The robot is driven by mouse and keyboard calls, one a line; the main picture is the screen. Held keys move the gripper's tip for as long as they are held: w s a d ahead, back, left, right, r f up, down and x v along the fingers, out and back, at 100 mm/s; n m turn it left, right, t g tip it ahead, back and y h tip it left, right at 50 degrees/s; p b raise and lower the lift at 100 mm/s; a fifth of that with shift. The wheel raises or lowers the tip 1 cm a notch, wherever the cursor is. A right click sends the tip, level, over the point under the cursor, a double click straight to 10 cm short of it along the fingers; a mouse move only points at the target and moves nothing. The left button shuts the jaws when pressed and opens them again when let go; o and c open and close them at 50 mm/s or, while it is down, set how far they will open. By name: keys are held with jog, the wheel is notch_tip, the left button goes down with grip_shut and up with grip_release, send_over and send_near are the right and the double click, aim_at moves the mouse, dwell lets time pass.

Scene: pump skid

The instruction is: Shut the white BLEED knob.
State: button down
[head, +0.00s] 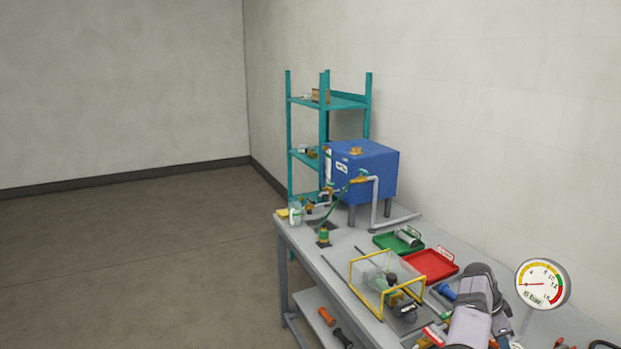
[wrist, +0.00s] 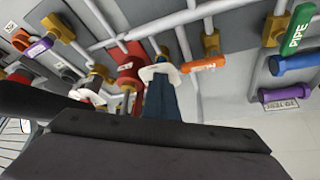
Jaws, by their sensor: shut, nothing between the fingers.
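No knob reading BLEED can be made out in either view. In the wrist view, a white piece (wrist: 160,72) sits at the top of a dark blue upright part in the middle, and another white piece (wrist: 88,94) is at the left, partly hidden. I cannot tell whether either is the BLEED knob. My gripper (wrist: 160,122) shows as a broad dark shape across the bottom of the wrist view, shut and empty. It covers the lower part of the pipework. In the head view my arm is at the lower right and the gripper cannot be made out.
The wrist view shows grey pipes with a red valve body (wrist: 126,64), an orange handle (wrist: 203,63), a green PIPE handle (wrist: 298,28) and a purple handle (wrist: 278,94) close around. The head view shows a blue tank (head: 375,174), a red tray (head: 431,266) and a gauge (head: 543,284).

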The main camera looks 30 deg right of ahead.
jog(key=shift+s+d+r, duration=0.15)
jog(key=shift+s+d, duration=0.15)
jog(key=shift+s, duration=0.1)
dwell(0.5)
jog(key=shift+w+a+b, duration=0.1)
jog(key=shift+w+b, duration=0.05)
jog(key=shift+b, duration=1.5)
jog(key=shift+a+b, duration=0.15)
jog(key=shift+b, duration=0.75)
notch_tip(320, 180, up, 6)
jog(key=p, duration=0.7)
jog(key=shift+w+a, duration=0.1)
jog(key=shift+w, duration=0.05)
jog(key=shift+f, duration=0.2)
